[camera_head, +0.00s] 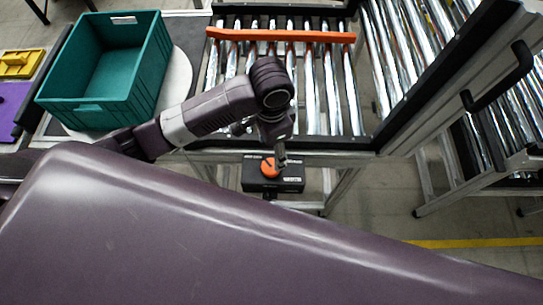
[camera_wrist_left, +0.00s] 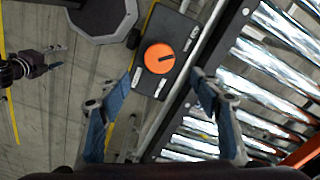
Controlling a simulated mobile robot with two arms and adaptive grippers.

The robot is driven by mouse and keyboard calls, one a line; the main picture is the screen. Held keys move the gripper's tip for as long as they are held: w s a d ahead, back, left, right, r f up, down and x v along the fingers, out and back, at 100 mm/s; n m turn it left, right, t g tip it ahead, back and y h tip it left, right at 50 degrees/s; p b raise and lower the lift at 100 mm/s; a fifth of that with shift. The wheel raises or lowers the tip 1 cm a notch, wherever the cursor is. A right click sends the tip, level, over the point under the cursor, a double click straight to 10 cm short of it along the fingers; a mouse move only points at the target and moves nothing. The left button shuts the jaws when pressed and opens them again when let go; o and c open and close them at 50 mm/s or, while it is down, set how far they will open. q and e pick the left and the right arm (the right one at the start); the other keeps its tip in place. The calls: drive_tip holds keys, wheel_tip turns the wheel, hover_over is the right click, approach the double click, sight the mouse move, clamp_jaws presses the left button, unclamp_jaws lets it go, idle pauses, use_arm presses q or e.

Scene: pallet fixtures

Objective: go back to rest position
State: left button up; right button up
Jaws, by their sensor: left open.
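My left gripper (camera_head: 281,157) is at the end of the arm that comes in from the left in the head view. It is above the front edge of the roller conveyor, close to a black box with an orange knob. In the left wrist view its two blue-grey fingers (camera_wrist_left: 160,92) stand wide apart with nothing between them. My right gripper (camera_wrist_left: 57,58) shows small and dark at the left of the left wrist view, over bare floor. Its fingers look apart and empty. The right gripper does not show in the head view.
The black box (camera_head: 289,181) with its orange knob (camera_head: 270,167) sits at the conveyor frame. An orange bar (camera_head: 280,35) lies across the rollers (camera_head: 312,95). A teal crate (camera_head: 92,112), empty where visible, stands left on a round white plate (camera_head: 178,85). Another roller section is right.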

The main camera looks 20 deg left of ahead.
use_arm(q)
wheel_tip(320, 180, up, 2)
drive_tip(key=shift+r, duration=0.1)
idle(0.6)
